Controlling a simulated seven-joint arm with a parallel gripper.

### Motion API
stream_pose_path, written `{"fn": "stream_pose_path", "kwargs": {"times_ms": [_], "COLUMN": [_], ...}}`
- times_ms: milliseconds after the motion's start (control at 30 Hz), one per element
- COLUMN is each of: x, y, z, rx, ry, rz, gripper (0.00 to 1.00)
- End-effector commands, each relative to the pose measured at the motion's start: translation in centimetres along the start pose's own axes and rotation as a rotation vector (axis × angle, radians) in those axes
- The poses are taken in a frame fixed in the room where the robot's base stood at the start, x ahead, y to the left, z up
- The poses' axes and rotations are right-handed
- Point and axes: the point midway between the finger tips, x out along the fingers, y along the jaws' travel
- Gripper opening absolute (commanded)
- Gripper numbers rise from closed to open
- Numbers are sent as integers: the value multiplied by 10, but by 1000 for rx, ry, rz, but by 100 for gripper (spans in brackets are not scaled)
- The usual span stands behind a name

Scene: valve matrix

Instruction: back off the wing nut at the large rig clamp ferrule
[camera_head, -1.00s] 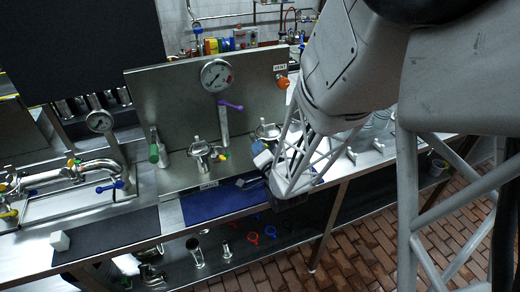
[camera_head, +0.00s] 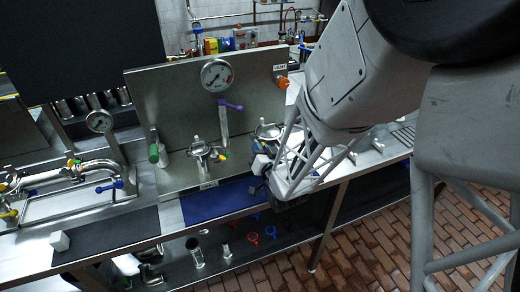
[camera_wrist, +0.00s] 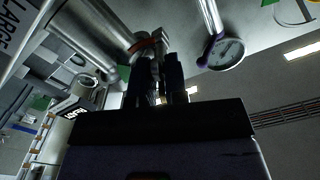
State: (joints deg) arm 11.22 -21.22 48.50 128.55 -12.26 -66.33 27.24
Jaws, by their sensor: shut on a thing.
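The large rig clamp ferrule (camera_wrist: 148,44) is a silver pipe joint with a red-edged band, at the upper left of the wrist view, near a "LARGE" label (camera_wrist: 15,22). My gripper (camera_wrist: 158,72) has its two dark fingers just below the clamp, shut on a small metal piece between them, which appears to be the wing nut (camera_wrist: 157,70). Its exact shape is mostly hidden by the fingers. In the head view my gripper (camera_head: 263,168) is at the front of the right-hand silver fitting (camera_head: 268,133), which it partly covers.
A steel panel carries a pressure gauge (camera_head: 216,75), a purple-handled valve (camera_head: 228,105) and an orange knob (camera_head: 282,83). Another clamped fitting (camera_head: 200,152) stands left of my gripper.

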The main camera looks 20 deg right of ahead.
Motion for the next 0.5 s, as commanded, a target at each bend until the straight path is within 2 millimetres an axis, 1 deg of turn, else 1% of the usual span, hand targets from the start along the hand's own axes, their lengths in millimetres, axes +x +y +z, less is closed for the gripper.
{"fn": "stream_pose_path", "kwargs": {"times_ms": [467,500], "x": [0,0], "y": [0,0], "z": [0,0], "rx": [-24,-24], "ry": [-1,-1], "rz": [0,0], "gripper": [0,17]}}
